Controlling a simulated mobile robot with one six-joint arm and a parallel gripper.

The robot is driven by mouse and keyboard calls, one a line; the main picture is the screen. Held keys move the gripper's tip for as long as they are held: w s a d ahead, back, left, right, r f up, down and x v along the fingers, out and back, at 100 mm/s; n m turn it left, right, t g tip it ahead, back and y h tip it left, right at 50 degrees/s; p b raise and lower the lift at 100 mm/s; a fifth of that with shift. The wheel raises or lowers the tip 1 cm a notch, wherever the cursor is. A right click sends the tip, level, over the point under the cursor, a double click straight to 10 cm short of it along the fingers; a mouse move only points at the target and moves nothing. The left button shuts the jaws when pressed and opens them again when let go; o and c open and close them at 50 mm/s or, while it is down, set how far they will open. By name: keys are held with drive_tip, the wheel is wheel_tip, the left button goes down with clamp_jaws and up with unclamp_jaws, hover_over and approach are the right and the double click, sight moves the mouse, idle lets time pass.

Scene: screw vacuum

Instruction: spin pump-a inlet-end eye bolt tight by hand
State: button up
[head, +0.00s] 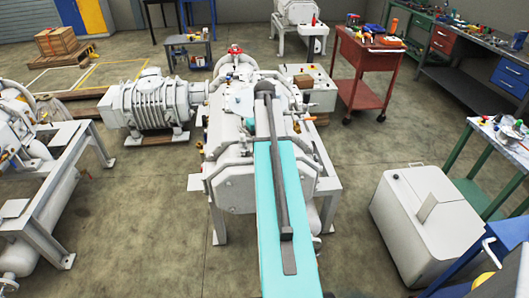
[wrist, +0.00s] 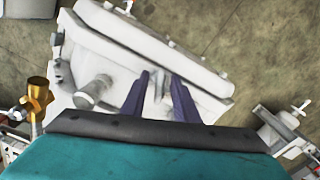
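A white pump (head: 235,180) stands on a pale steel frame in the middle of the head view, with my teal arm reaching over its top. My arm hides part of the pump, and I cannot make out my gripper or the eye bolt there. In the wrist view, my gripper (wrist: 160,76) shows two purple fingers set apart over the pump's white housing (wrist: 205,72). A small pale upright shape, possibly the eye bolt (wrist: 157,86), shows between the fingers; I cannot tell whether they touch it. A pale round stub (wrist: 94,90) stands to their left.
A brass fitting (wrist: 38,97) is at the left of the wrist view. A white cabinet (head: 425,215) and a red cart (head: 365,65) are to the right, with open floor between.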

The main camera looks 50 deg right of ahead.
drive_tip(key=shift+f, duration=0.15)
drive_tip(key=shift+c, duration=0.5)
clamp_jaws()
drive_tip(key=shift+m, duration=0.3)
drive_tip(key=shift+a+m, duration=0.1)
drive_tip(key=shift+m, duration=1.7)
drive_tip(key=shift+w, duration=0.1)
drive_tip(key=shift+o, duration=0.5)
unclamp_jaws()
